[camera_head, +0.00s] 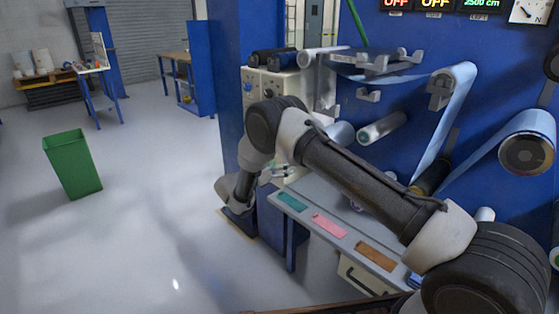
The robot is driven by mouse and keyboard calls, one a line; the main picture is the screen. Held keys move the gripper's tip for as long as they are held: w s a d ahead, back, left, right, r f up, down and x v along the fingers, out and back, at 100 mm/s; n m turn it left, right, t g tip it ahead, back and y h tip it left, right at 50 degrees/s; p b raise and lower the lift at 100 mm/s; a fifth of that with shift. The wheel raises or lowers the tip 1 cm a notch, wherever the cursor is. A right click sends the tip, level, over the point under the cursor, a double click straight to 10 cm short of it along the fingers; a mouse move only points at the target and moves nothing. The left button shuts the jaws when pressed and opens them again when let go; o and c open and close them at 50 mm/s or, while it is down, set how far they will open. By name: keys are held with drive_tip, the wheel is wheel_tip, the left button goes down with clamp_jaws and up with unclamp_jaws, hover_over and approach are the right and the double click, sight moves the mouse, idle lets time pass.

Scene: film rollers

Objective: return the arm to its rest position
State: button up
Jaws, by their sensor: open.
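My arm (370,190) reaches from the lower right up to a raised elbow (275,120), then folds down to the wrist (235,188). My gripper (274,174) is small at the far end of the arm, beside the front of the machine and above the level of the grey shelf (300,189). Its jaws are open and I see nothing held in them. The fingers are partly lost against the machine behind them.
The blue film machine (400,100) with its rollers (382,128) and film web (450,110) stands close behind my arm. The shelf carries teal (292,202), pink (329,225) and brown (375,256) strips. A green bin (73,165) stands left on open floor.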

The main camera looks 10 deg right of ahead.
drive_tip(key=s+d+f+m+g, duration=0.4)
drive_tip(key=s+d+f, duration=0.1)
drive_tip(key=s+f, duration=0.15)
drive_tip(key=s+d+r+m+g+y, duration=0.1)
drive_tip(key=s+d+r+m+g, duration=0.2)
drive_tip(key=s+d+g, duration=0.15)
drive_tip(key=s+d+r+m+y, duration=0.4)
drive_tip(key=s+d+r+m, duration=0.1)
drive_tip(key=s+r, duration=0.5)
drive_tip(key=s+d+r+m+t+y, duration=0.1)
drive_tip(key=s+d+r+m+y, duration=0.4)
drive_tip(key=s+r+m, duration=0.3)
drive_tip(key=s+d+r+m+t+y, duration=0.1)
drive_tip(key=s+d+r+m+y, duration=0.3)
drive_tip(key=s+r, duration=1)
drive_tip(key=s+d+m, duration=0.1)
drive_tip(key=s+m, duration=0.2)
drive_tip(key=s, duration=0.3)
drive_tip(key=shift+s+d+y, duration=0.15)
drive_tip(key=shift+y, duration=0.15)
